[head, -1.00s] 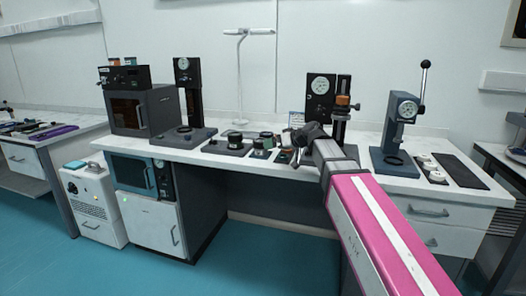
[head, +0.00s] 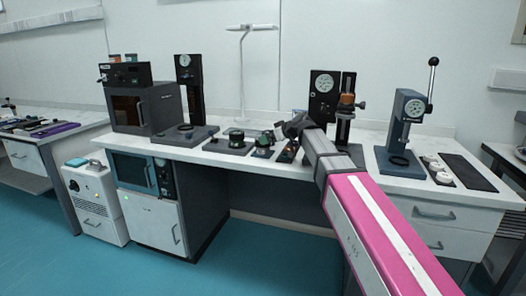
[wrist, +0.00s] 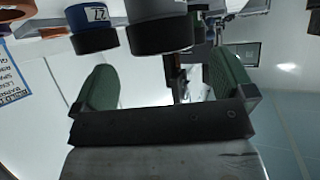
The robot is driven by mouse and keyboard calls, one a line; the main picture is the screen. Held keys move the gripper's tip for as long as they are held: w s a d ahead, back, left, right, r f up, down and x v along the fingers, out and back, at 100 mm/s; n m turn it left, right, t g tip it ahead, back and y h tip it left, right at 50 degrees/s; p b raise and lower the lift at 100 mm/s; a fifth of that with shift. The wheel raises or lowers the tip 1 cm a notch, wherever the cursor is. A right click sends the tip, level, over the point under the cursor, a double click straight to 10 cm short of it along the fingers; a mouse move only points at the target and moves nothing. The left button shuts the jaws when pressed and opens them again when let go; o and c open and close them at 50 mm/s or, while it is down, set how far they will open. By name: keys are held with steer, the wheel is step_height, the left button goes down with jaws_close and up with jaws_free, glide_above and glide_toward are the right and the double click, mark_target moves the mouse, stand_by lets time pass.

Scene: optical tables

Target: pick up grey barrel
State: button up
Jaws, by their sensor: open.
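In the wrist view, a grey barrel (wrist: 157,12) with a wide black end ring is at the top, cut off by the picture edge. A blue barrel (wrist: 91,15) marked "22", also with a dark ring, is just left of it. The green finger pads of my gripper (wrist: 164,65) are spread apart below, with nothing held between them. The grey barrel lines up roughly with the gap between the pads. In the head view, my gripper (head: 290,127) is over the bench's middle, its fingers too small to read; I cannot pick out the grey barrel there.
Small dark and green parts (head: 236,134) stand on the bench just left of my gripper. A dial stand (head: 323,95) rises behind my arm and a lever press (head: 406,130) stands to the right. A dark oven (head: 143,107) is at the bench's left.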

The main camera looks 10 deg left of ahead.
mark_target(260, 151)
steer(key=x, duration=0.4)
steer(key=shift+a, duration=0.25)
steer(key=c, duration=1.2)
steer(key=shift+r, duration=0.1)
